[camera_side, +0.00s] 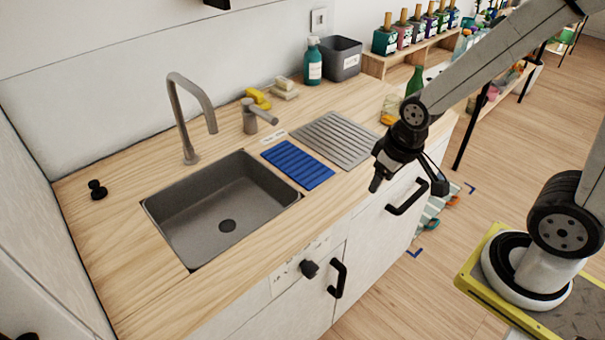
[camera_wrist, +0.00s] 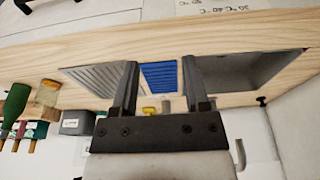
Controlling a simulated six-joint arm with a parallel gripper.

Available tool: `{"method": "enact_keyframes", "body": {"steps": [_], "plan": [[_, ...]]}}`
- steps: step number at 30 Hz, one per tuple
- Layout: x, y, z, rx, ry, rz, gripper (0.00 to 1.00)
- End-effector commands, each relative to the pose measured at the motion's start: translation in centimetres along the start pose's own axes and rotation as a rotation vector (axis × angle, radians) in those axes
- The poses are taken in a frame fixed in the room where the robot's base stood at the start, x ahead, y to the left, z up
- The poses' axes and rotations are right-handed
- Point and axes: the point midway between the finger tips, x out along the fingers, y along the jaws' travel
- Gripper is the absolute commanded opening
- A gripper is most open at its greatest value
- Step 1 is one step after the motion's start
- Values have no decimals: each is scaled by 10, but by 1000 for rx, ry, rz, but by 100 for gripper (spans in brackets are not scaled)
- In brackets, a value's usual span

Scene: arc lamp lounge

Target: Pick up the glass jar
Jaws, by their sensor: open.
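A glass jar (camera_side: 391,107) stands on the wooden counter near its right end, partly hidden by my arm in the side view. The jar also shows at the left of the wrist view (camera_wrist: 46,94), with something yellowish-brown at its base. My gripper (camera_side: 408,182) hangs over the counter's front edge, in front of the ribbed drainboard and apart from the jar. In the wrist view my gripper (camera_wrist: 160,70) has its two fingers spread, with nothing held between them.
A green bottle (camera_side: 415,82) stands beside the jar. The sink (camera_side: 225,205), blue ribbed mat (camera_side: 297,164) and grey drainboard (camera_side: 335,140) lie along the counter. A dark bin (camera_side: 342,60) and soap bottle (camera_side: 313,65) stand at the back. A shelf (camera_side: 420,48) holds several bottles.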

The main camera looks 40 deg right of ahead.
Motion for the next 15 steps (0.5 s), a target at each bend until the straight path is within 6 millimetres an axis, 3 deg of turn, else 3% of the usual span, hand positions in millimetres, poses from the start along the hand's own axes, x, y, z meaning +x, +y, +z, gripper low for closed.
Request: {"method": "enact_keyframes", "body": {"steps": [1, 5, 15], "plan": [[0, 0, 0, 0, 0, 0, 59], [0, 0, 0, 0, 0, 0, 100], [0, 2, -4, 5, 1, 1, 100]]}}
